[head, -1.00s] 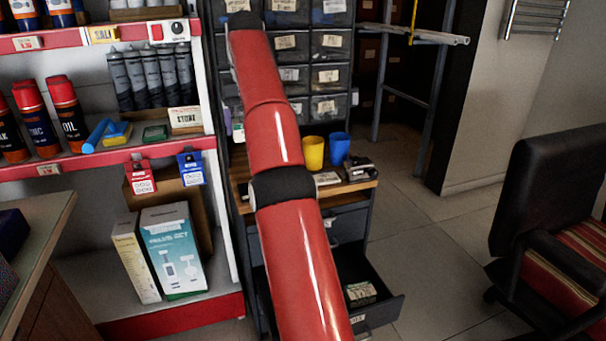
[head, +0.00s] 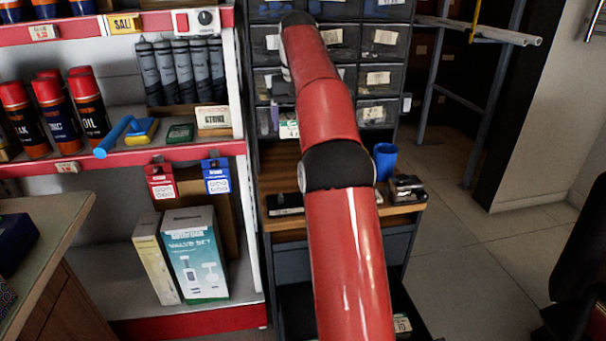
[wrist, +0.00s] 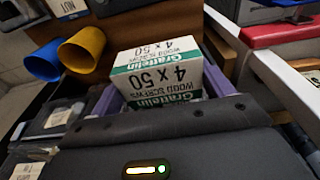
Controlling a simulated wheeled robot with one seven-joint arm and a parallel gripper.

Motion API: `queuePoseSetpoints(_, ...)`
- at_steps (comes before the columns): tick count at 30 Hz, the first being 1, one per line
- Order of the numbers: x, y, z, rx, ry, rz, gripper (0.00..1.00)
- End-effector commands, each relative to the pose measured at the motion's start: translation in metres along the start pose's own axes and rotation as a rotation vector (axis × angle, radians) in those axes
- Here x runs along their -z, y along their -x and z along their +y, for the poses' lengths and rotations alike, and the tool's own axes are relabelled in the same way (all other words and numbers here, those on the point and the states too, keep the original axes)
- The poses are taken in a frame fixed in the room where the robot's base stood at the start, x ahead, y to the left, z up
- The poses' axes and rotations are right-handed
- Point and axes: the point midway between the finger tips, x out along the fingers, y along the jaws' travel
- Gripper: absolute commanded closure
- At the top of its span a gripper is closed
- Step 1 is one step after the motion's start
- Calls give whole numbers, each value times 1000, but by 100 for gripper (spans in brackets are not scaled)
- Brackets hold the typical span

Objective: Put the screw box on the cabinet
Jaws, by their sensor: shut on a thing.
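The screw box (wrist: 160,70), white and green with "4 x 50" on it, fills the middle of the wrist view. My gripper (wrist: 158,88) is shut on it, with purple fingers at its sides. In the head view my red arm covers most of the gripper; a small white and green patch of what looks like the box (head: 289,130) shows left of the arm, above the cabinet top. The cabinet (head: 280,183) has a wooden top and a dark front, partly hidden by my arm. I cannot tell the gap between box and cabinet top.
A blue cup (head: 385,161) and a dark small item (head: 408,188) stand on the cabinet's right side. A yellow cup (wrist: 82,50) shows in the wrist view. A flat dark item (head: 285,204) lies front left. Small drawers (head: 378,78) rise behind; a red-edged shelf (head: 190,152) stands left.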

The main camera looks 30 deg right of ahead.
Motion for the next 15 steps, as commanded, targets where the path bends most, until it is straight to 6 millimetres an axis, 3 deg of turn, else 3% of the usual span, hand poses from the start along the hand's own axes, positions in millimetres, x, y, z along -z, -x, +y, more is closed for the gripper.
queuePoseSetpoints(5, -6, -27, 0, 0, 0, -2, 54)
queuePoseSetpoints(9, -12, -66, 0, 0, -1, -2, 54)
queuePoseSetpoints(15, -18, -103, 0, 0, -1, 0, 54)
